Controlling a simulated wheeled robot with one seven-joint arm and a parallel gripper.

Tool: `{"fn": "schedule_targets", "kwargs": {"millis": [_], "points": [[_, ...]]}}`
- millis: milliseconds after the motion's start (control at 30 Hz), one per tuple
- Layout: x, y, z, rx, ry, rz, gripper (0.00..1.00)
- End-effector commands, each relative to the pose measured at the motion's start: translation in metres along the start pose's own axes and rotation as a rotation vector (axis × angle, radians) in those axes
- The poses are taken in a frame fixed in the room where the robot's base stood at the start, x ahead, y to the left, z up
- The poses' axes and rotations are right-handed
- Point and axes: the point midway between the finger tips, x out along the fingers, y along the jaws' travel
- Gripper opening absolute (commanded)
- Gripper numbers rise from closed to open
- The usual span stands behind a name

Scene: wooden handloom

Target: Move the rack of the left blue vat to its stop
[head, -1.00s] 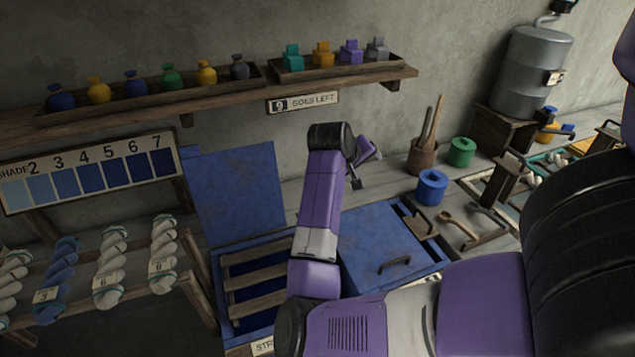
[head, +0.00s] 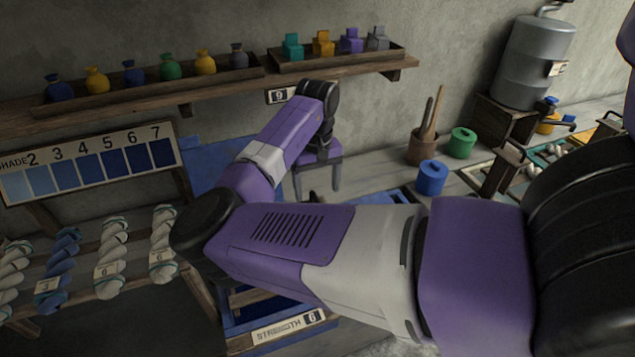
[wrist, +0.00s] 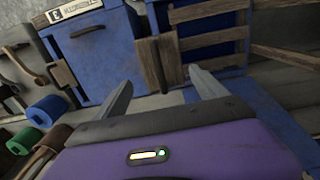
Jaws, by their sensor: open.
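The left blue vat (head: 232,318) stands behind my arm, its blue lid (head: 210,160) raised against the wall. A strength label (head: 290,325) reading 6 is on its front. Its wooden slatted rack (wrist: 212,38) shows in the wrist view at upper right; in the head view my arm hides most of it. My gripper (head: 316,192) is open and empty, with fingers apart above the vat area. In the wrist view my gripper (wrist: 160,95) has a wooden block (wrist: 158,62) beyond its fingers, between the two vats. Neither finger visibly touches the rack.
The right blue vat (wrist: 95,50) has a closed lid with a handle. Blue (head: 432,178) and green (head: 461,142) pots and a tool pot (head: 422,146) stand at right. A shelf (head: 215,88) with bags and blocks runs above. Yarn skeins (head: 110,255) hang at left.

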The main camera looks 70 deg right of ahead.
Motion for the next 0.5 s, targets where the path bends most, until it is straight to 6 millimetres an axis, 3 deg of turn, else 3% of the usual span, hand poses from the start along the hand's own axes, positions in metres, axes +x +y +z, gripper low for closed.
{"fn": "schedule_targets", "kwargs": {"millis": [33, 367, 500], "points": [[0.014, 0.000, 0.000, 0.000, 0.001, -0.001, 0.82], [0.055, 0.000, -0.001, 0.000, 0.002, -0.001, 0.82], [0.049, 0.000, -0.001, -0.001, 0.002, 0.001, 0.82]]}}
